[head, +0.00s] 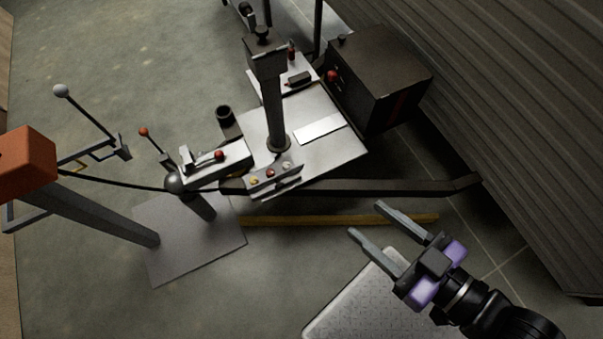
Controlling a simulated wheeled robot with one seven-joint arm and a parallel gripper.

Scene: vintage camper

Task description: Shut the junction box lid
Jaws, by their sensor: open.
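A small pale box with yellow, red and white round parts (272,177) sits at the front edge of the metal hitch plate, at the foot of a dark post. It may be the junction box, but no label shows. I cannot clearly make out its lid or how far it stands open. My gripper (366,219) is at the lower right, with two long grey fingers spread apart and nothing between them. It points up and left, to the right of and below the small box in the picture, apart from it.
The dark post (273,110) rises from the hitch plate (335,150). A large dark box (380,75) stands behind right, beside the ribbed camper wall (500,110). A pale coupler (215,165) with levers is left. An orange box (25,160) and a cable are far left.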

